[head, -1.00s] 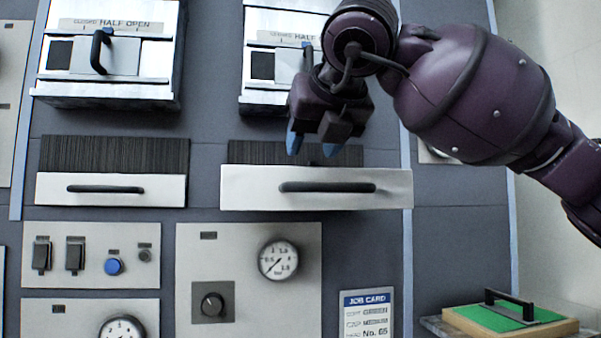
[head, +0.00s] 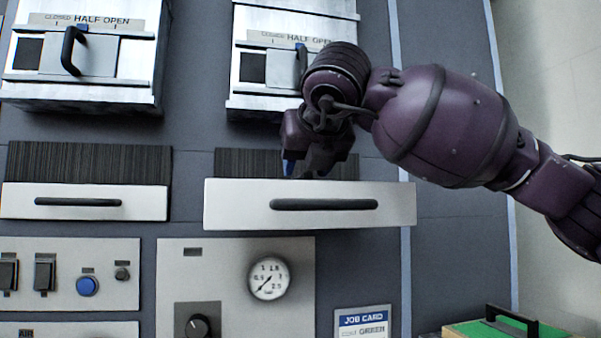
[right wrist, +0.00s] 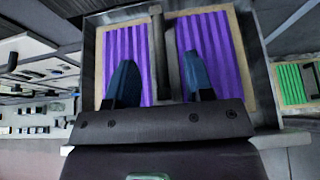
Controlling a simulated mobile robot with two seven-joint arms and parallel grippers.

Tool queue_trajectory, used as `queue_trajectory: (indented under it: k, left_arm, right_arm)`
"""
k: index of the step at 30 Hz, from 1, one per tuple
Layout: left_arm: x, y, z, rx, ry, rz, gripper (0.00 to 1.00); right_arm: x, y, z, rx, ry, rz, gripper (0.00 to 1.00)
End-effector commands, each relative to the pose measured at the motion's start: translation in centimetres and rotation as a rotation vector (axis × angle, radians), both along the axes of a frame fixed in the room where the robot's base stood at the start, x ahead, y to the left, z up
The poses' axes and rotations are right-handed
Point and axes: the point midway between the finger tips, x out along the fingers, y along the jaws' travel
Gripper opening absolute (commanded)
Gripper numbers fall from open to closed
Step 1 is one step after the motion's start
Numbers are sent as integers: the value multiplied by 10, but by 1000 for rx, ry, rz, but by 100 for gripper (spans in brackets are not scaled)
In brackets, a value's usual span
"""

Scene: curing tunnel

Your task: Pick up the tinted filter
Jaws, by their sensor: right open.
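A purple pleated filter (right wrist: 212,38) with a pale frame lies in the open drawer in the right wrist view. A dark bar handle (right wrist: 158,50) runs along its middle. My right gripper (right wrist: 161,78) is open and empty, with one blue fingertip on each side of the bar; I cannot tell how far down they reach. In the head view my right gripper (head: 308,168) is just behind the right drawer's front (head: 240,204), which hides the filter. A green pleated filter (right wrist: 290,85) lies outside the drawer at the right. My left gripper is not in view.
The green filter (head: 485,328) with its black handle also shows at the head view's lower right. A left drawer (head: 85,212), two half-open shutters (head: 130,80), a gauge (head: 269,279) and a job card (head: 362,322) are on the grey panel.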

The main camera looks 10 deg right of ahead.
Motion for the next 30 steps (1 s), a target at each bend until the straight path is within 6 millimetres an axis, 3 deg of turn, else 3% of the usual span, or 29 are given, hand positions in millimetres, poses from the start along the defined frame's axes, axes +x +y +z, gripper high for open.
queue_trajectory:
  k: [9,22,30]
  left_arm:
    - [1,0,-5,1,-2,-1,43]
    - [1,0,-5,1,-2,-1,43]
    - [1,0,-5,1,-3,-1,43]
  right_arm:
    - [25,0,-14,-1,1,0,48]
    - [30,0,-15,0,0,0,48]
    - [29,0,-15,-1,0,0,27]
